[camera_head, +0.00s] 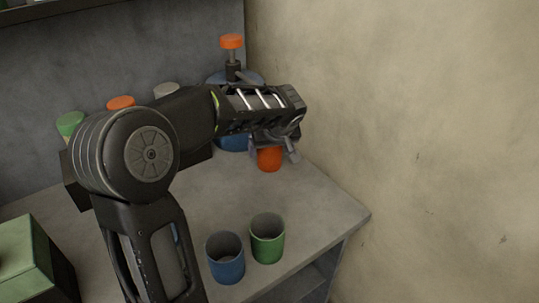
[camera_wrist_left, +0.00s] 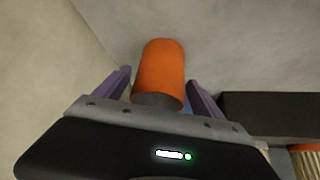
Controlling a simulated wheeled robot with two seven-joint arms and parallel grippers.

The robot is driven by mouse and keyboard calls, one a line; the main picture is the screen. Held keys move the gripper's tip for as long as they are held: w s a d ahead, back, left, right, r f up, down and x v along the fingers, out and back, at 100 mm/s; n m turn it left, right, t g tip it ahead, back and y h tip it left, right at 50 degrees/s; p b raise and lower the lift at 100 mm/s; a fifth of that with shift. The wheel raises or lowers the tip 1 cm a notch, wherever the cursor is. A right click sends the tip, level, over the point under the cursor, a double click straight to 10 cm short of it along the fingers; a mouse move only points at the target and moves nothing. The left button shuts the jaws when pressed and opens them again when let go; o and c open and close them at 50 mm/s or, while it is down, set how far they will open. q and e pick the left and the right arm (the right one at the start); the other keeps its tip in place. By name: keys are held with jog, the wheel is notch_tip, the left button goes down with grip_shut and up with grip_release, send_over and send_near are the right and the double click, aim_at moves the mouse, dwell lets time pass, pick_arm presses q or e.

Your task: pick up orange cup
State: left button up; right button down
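The orange cup (camera_head: 270,160) is on the grey counter near the wall, its upper part hidden by my left gripper (camera_head: 279,143). In the left wrist view the orange cup (camera_wrist_left: 160,70) lies between the two purple fingers of my left gripper (camera_wrist_left: 160,88), its dark mouth end toward the camera. A gap shows between the left finger and the cup; the right finger is very close to it. The gripper looks open around the cup. My right gripper is in neither view.
A blue cup (camera_head: 225,258) and a green cup (camera_head: 267,239) stand near the counter's front edge (camera_head: 330,245). A blue container with an orange knob (camera_head: 231,42) stands behind my gripper. Lidded jars (camera_head: 121,103) line the back. A green box (camera_head: 30,262) is at left. The wall (camera_head: 430,140) bounds the right.

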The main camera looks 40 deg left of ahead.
pick_arm(q)
jog(key=c, duration=1.4)
jog(key=shift+c, duration=0.7)
jog(key=shift+r, duration=0.15)
